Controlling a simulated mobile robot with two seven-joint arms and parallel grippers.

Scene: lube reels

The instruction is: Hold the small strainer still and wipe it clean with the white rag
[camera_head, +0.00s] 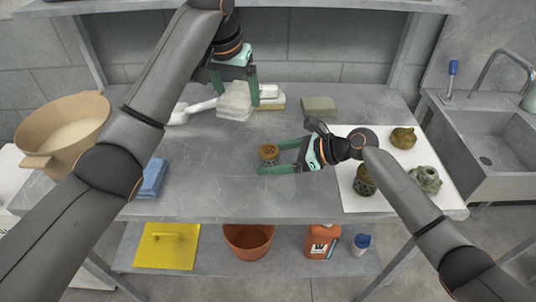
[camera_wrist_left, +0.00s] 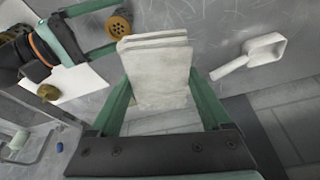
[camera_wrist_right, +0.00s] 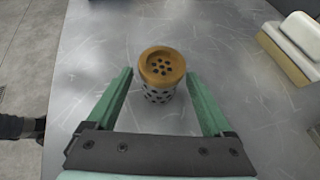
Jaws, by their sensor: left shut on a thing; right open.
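The small strainer (camera_head: 268,154) stands upright on the grey table, a perforated grey cylinder with a brass-coloured holed top. In the right wrist view the strainer (camera_wrist_right: 161,72) sits between the fingertips. My right gripper (camera_head: 279,157) is open, its fingers on either side of the strainer with gaps to both. My left gripper (camera_head: 236,92) is shut on the white rag (camera_head: 235,102), which hangs folded near the back of the table. In the left wrist view the rag (camera_wrist_left: 158,75) fills the space between the green fingers.
A white scoop (camera_head: 195,110), a brush-like block (camera_head: 270,100) and a green-grey block (camera_head: 319,105) lie at the back. A blue cloth (camera_head: 152,178) lies at left. A white mat (camera_head: 381,201) holds metal parts at right. The table's middle is mostly clear.

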